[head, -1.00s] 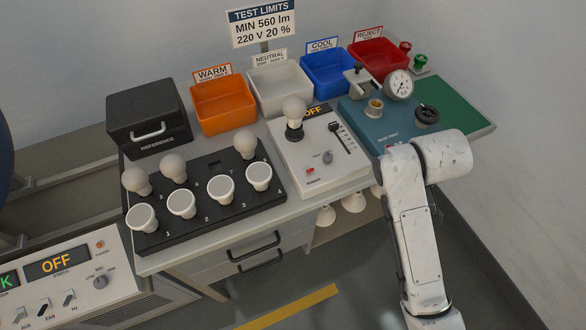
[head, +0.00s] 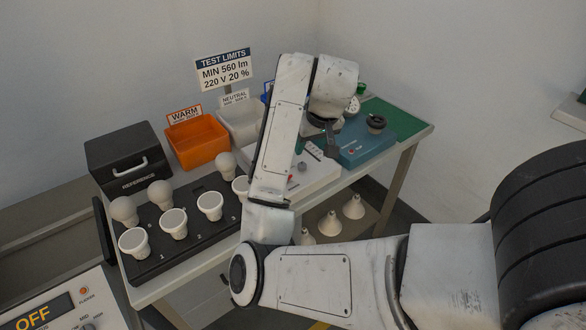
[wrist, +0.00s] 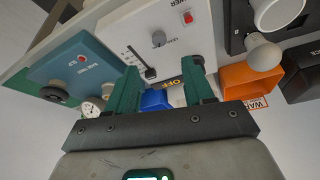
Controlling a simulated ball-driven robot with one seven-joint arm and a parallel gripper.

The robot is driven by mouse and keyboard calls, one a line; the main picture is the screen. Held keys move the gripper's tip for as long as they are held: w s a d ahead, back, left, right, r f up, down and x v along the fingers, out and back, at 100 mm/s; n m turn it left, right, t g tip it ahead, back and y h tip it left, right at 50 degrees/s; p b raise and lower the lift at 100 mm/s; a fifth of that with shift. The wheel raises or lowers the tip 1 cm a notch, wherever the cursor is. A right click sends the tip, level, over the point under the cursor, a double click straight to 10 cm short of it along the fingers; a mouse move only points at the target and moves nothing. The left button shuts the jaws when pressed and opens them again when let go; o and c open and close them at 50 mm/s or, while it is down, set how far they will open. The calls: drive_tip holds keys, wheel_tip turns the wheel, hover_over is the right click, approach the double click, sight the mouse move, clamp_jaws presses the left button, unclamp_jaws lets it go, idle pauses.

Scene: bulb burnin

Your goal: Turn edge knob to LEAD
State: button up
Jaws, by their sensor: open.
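The white tester box (head: 318,176) stands on the bench, partly hidden behind my arm in the head view. Its small grey knob (wrist: 158,38) shows in the wrist view, beside a red power switch (wrist: 188,17) and a black slider (wrist: 150,73). The knob also shows small in the head view (head: 302,166); its lettering is too small to read. My gripper (wrist: 162,70) is open and empty, its green fingers spread apart. The knob lies beyond the fingertips, apart from them. In the head view my gripper (head: 331,142) hangs above the bench by the box.
A teal tester (head: 368,140) with a black knob and gauge stands right of the box. A black rack (head: 165,246) of several bulbs is at left. An orange bin (head: 197,142) and dark reference case (head: 125,160) are behind. Green mat (head: 408,117) looks bare.

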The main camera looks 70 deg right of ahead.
sight(302, 165)
drive_tip(key=b+x, duration=0.2)
drive_tip(key=x, duration=0.8)
drive_tip(key=shift+f, duration=0.1)
clamp_jaws()
